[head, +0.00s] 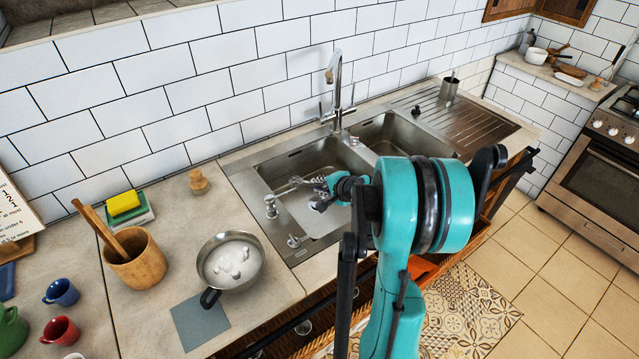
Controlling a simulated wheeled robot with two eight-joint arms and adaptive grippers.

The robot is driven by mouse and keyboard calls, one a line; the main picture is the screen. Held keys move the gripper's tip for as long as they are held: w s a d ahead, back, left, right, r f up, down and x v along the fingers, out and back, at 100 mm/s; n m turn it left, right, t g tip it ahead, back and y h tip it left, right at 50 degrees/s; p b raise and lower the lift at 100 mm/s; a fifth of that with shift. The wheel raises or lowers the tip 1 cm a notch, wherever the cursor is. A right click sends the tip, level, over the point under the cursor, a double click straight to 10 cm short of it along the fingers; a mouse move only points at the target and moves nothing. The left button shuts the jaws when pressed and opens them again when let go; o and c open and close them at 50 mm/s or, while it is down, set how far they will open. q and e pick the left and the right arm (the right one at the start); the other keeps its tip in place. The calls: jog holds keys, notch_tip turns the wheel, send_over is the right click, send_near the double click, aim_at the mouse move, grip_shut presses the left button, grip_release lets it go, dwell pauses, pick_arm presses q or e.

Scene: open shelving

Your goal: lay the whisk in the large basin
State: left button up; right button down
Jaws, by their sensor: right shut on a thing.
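The steel sink has a large basin (336,221) on the left and a smaller basin (385,137) on the right. My right arm, teal and black, reaches in from the lower right. My right gripper (322,195) is over the large basin and is shut on the whisk (294,184). The metal whisk points left from the gripper, above the basin floor. Whether it touches the basin cannot be told. My arm hides part of the sink's right front edge. My left gripper is not in view.
A tap (337,95) rises behind the basins. A pan (230,262), a wooden utensil pot (137,260), a yellow sponge (123,203) and mugs (61,292) stand on the left counter. A steel cup (449,88) stands on the drainboard (468,112). An oven (590,150) is at right.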

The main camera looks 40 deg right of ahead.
notch_tip(320, 180, down, 10)
jog(key=b, duration=0.7)
jog(key=shift+r, duration=0.15)
jog(key=c, duration=1.5)
grip_release()
jog(key=shift+o, duration=0.2)
jog(key=shift+s, duration=0.1)
jog(key=v, duration=1.2)
